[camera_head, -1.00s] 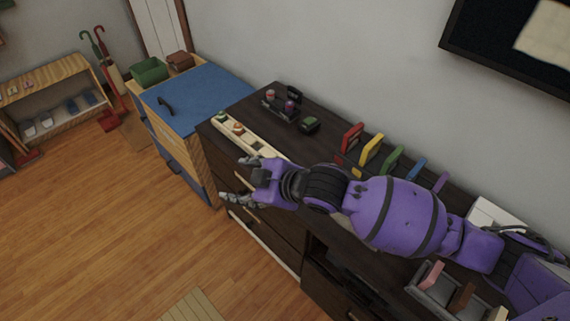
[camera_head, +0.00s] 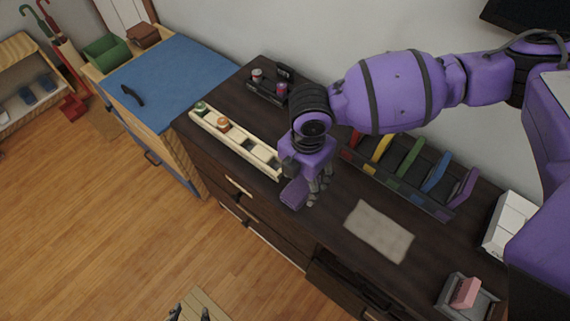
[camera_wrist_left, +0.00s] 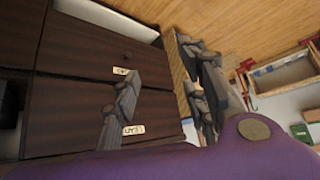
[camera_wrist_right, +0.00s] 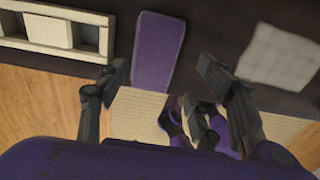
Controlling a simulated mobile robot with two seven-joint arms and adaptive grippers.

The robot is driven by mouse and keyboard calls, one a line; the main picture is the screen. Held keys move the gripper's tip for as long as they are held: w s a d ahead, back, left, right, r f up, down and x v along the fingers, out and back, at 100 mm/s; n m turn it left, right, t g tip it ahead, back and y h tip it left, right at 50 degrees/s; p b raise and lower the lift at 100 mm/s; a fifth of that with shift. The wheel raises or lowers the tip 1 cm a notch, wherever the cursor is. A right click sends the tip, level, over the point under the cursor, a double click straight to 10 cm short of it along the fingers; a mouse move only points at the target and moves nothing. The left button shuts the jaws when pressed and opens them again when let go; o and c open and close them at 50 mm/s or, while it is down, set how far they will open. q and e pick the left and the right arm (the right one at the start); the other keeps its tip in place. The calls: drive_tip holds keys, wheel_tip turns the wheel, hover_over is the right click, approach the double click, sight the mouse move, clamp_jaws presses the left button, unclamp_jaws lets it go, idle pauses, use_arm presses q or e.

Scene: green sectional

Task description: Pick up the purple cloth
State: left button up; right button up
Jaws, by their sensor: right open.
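The purple cloth (camera_head: 294,193) is a small flat rectangle near the front edge of the dark cabinet top. It also shows in the right wrist view (camera_wrist_right: 158,45), between and beyond my fingers. My right gripper (camera_head: 316,194) is directly beside and above it, pointing down. Its fingers are apart and empty; whether they touch the cloth I cannot tell. My left gripper (camera_wrist_left: 160,95) has its fingers spread with nothing between them, in front of the cabinet drawers. Only its dark tips show at the bottom of the head view (camera_head: 190,314).
A cream divided tray (camera_head: 236,140) lies left of the cloth. A beige mat (camera_head: 380,231) lies to its right. A rack of coloured dividers (camera_head: 405,163) stands behind. A grey holder (camera_head: 468,299) and a white box (camera_head: 508,228) stand farther right.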

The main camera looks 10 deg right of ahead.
sight(301, 186)
drive_tip(key=f, duration=0.1)
drive_tip(key=w+f, duration=0.1)
drive_tip(key=f, duration=0.1)
wheel_tip(301, 186, down, 2)
drive_tip(key=shift+f, duration=0.15)
drive_tip(key=c, duration=0.7)
use_arm(q)
drive_tip(key=shift+w+f, duration=0.1)
drive_tip(key=shift+w, duration=0.2)
use_arm(e)
drive_tip(key=shift+c, duration=0.6)
